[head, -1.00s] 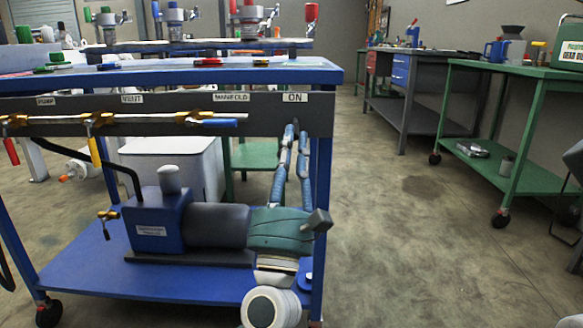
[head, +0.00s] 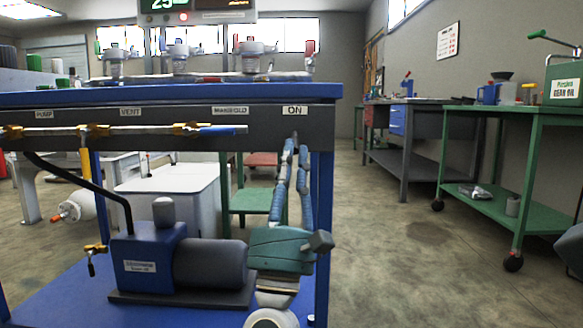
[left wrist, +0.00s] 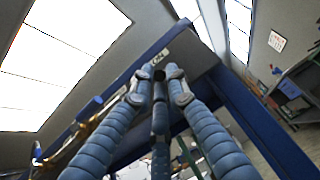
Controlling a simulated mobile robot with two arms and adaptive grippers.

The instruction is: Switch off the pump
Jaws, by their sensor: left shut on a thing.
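The pump (head: 150,258), a blue box with a grey cylindrical motor, sits on the lower blue shelf of the cart. A dark panel (head: 190,142) runs along the cart above it, with a white "ON" label (head: 295,110) at its right end. My left gripper (head: 295,148) reaches up from below, its blue ribbed fingers ending at the panel's lower edge under that label. In the left wrist view, the fingertips (left wrist: 159,82) close around a small dark switch (left wrist: 159,75) under the panel. The switch is hidden in the head view. My right gripper is not in view.
A brass pipe with a blue-handled valve (head: 225,130) runs along the panel. The cart's blue right leg (head: 321,220) stands close beside my left fingers. A green bench (head: 500,110) and a grey workbench (head: 405,133) stand to the right, with clear floor between.

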